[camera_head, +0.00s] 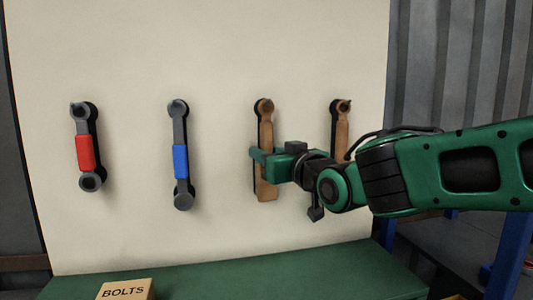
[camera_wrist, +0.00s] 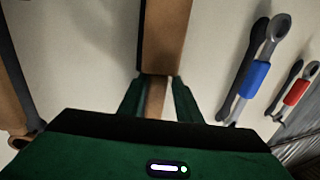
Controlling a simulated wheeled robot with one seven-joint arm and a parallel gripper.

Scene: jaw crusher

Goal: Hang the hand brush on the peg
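A brown wooden hand brush (camera_head: 267,188) hangs upright against the pale board, its top end at a dark peg (camera_head: 264,105). It looks to be on the peg. In the wrist view its wide block (camera_wrist: 165,35) and narrower handle (camera_wrist: 157,97) show. My gripper (camera_head: 260,156) is at the middle of the brush. In the wrist view its green fingers (camera_wrist: 158,98) stand on either side of the handle, with what look like narrow gaps, so it appears open. My gripper hides part of the brush.
A similar brown wooden tool (camera_head: 342,128) hangs to the right, partly behind my arm. A blue-gripped wrench (camera_head: 180,160) and a red-gripped one (camera_head: 85,152) hang to the left. Below is a green bench top (camera_head: 230,283) with a BOLTS box (camera_head: 125,290).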

